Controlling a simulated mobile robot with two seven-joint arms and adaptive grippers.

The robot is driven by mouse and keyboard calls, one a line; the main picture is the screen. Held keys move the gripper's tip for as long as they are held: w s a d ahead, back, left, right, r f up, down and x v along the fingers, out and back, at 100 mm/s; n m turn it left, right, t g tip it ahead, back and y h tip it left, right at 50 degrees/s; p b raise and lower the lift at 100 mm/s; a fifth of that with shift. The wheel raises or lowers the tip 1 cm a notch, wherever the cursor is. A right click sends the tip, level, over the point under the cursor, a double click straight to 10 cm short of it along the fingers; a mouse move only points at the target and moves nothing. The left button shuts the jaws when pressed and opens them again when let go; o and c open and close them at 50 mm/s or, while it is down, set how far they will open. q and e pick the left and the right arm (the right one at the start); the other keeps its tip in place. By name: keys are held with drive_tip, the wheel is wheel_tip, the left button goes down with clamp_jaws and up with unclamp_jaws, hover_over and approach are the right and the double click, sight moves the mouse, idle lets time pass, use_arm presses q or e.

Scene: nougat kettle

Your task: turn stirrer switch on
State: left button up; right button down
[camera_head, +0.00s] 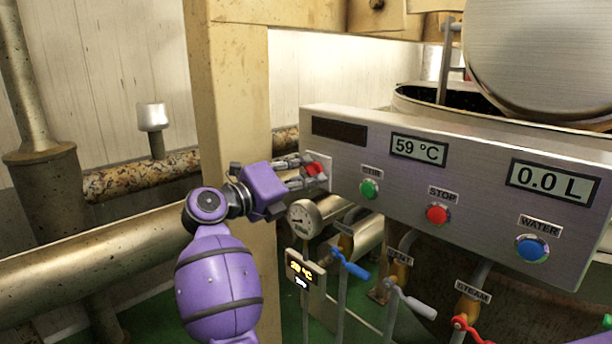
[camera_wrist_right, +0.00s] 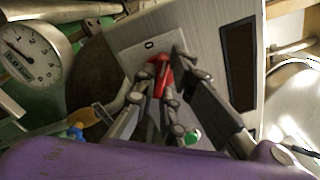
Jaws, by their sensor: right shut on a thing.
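The stirrer switch is a red knob (camera_head: 314,169) at the left end of the grey control panel (camera_head: 475,160). In the right wrist view the red knob (camera_wrist_right: 161,75) sits on a light plate (camera_wrist_right: 140,55) with a "0" mark above it. My right gripper (camera_head: 306,172) reaches the knob from the left. In the wrist view its fingers (camera_wrist_right: 165,78) are closed around the knob, one on each side. The fingers partly hide the knob and the plate. My left gripper is not in view.
The panel also has a green STIR button (camera_head: 369,190), a red STOP button (camera_head: 437,214) and a blue WATER button (camera_head: 532,248). A round gauge (camera_head: 304,219) and valve levers are below. A beige post (camera_head: 235,100) stands behind my right arm.

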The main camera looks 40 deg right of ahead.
drive_tip(key=m, duration=0.2)
drive_tip(key=shift+f+m+b, duration=0.15)
drive_tip(key=shift+m+b, duration=0.25)
drive_tip(key=m+b, duration=0.1)
drive_tip(key=m, duration=0.1)
drive_tip(key=shift+m, duration=0.4)
drive_tip(key=m+b, duration=0.2)
drive_tip(key=m, duration=0.2)
drive_tip(key=shift+m+b, duration=0.4)
drive_tip(key=shift+m, duration=0.3)
drive_tip(key=c, duration=1.8)
unclamp_jaws()
drive_tip(key=a, duration=0.8)
drive_tip(key=s+a, duration=0.1)
drive_tip(key=a, duration=0.3)
